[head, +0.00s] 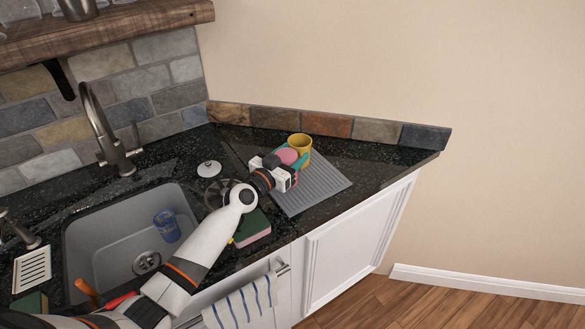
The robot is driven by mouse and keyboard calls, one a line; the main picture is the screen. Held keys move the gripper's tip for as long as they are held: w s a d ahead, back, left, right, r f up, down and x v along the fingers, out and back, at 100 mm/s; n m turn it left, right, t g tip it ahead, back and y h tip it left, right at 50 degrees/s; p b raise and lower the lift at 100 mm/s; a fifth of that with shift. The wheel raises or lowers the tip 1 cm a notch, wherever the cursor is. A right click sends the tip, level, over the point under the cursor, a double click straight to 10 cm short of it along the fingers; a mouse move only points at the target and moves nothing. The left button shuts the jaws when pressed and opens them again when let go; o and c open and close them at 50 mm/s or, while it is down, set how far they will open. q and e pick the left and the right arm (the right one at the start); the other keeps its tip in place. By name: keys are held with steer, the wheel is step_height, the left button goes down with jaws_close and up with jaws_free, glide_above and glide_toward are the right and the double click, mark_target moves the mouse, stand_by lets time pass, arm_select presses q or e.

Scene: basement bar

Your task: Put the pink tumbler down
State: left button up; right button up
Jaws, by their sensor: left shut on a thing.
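The pink tumbler (289,156) is at the end of my left arm, over the grey ribbed drying mat (318,190) on the dark counter. My left gripper (285,165) is shut on it and hides part of it. I cannot tell whether the tumbler's base touches the mat. A yellow cup (300,143) stands just behind it, at the mat's far end. My right gripper is not in view.
The sink (100,235) holds a blue glass (167,226). A white lid (209,168) and a green and pink sponge (252,231) lie near my arm. The mat's right and front parts are bare. The counter ends at the right.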

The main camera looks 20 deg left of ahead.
arm_select(q)
steer(key=shift+f+b, duration=0.7)
steer(key=shift+f, duration=0.75)
steer(key=shift+f, duration=0.15)
steer(key=o, duration=1.1)
